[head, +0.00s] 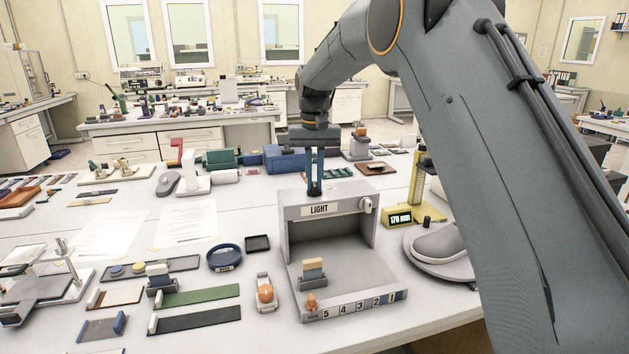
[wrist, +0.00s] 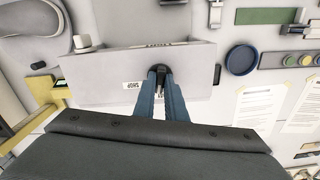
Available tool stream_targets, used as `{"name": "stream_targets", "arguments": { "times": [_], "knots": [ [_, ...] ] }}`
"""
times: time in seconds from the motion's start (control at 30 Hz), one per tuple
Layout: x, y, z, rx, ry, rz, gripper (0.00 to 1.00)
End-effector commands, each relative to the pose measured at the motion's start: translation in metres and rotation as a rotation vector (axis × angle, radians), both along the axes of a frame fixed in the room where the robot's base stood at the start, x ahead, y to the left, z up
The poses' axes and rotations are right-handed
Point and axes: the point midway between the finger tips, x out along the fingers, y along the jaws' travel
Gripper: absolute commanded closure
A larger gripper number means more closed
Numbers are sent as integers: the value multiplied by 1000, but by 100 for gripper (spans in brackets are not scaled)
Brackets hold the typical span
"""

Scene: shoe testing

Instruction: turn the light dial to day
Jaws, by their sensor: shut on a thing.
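The light booth (head: 345,196) is a grey open-fronted box with a LIGHT label (head: 319,210) on its top front edge. My gripper (head: 315,190) points down at the top of the booth, with its two blue fingers close together. In the wrist view its fingertips (wrist: 160,70) are shut on a small dark piece at the booth's top, which looks like the light dial. The fingers hide most of it, so I cannot tell which way it points. A SHOP label (wrist: 131,85) shows just left of the fingers; another label behind them is mostly covered.
A pale knob (head: 367,204) sticks out at the booth's upper right front. A yellow gauge (head: 397,217) and a round platform with a grey shoe form (head: 438,243) stand to the right. A blue ring dish (head: 225,257) and several strips lie to the left.

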Motion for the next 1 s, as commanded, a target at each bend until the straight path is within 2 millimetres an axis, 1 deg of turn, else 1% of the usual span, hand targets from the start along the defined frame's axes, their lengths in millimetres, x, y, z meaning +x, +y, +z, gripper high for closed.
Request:
{"name": "stream_targets", "arguments": {
  "times": [0.2,0.4,0.6,0.97,1.0],
  "knots": [
    [0,0,1,-1,0,132,100],
    [0,-1,1,-1,0,204,100],
    [0,-1,1,-1,0,234,100],
    [0,-1,1,-1,-1,239,100],
    [0,-1,1,-1,-1,239,87]
  ]
}}
